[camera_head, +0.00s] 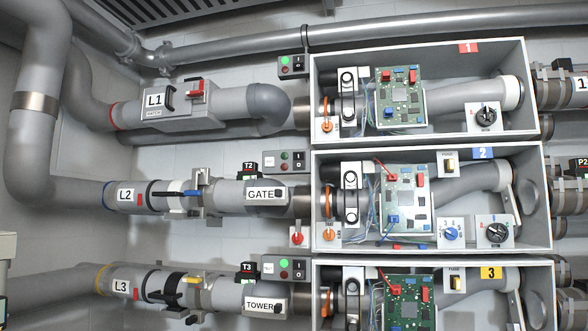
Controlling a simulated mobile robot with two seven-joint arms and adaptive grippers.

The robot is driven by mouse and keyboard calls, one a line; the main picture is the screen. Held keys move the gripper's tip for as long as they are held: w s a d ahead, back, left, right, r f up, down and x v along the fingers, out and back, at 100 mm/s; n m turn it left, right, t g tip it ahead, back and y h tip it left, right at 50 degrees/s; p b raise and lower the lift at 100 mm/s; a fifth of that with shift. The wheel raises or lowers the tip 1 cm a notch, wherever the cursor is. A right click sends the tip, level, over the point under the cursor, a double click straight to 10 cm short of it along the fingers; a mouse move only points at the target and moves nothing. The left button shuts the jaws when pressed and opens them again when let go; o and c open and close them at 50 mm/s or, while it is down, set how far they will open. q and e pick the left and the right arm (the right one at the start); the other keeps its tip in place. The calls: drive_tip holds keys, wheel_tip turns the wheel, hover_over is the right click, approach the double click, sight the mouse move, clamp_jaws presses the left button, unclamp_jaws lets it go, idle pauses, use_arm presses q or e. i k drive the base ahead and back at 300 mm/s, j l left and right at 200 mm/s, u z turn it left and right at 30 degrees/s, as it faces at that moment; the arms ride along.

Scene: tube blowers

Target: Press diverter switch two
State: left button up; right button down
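The open grey box with the blue 2 label (482,153) is the middle one of three. Inside are a green circuit board (407,205), a blue knob on a white plate (452,233), a black knob on a white plate (498,233) and a small yellowish switch (451,164). At its left is a panel with a rocker switch (298,161); its two lamps look dim. A black T2 unit (247,168) sits on the L2 pipe, above the GATE label (261,194). No readable label says diverter, so I cannot tell which is diverter switch two. Neither gripper shows.
Box one (425,50) is above and box three (435,262) below. Their left panels show bright green lamps (284,61). Pipes marked L1 (155,101), L2 (126,195) and L3 (122,287) run in from the left. More pipes crowd the right edge.

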sight(299, 157)
drive_tip(key=i+j, duration=0.1)
drive_tip(key=i, duration=0.8)
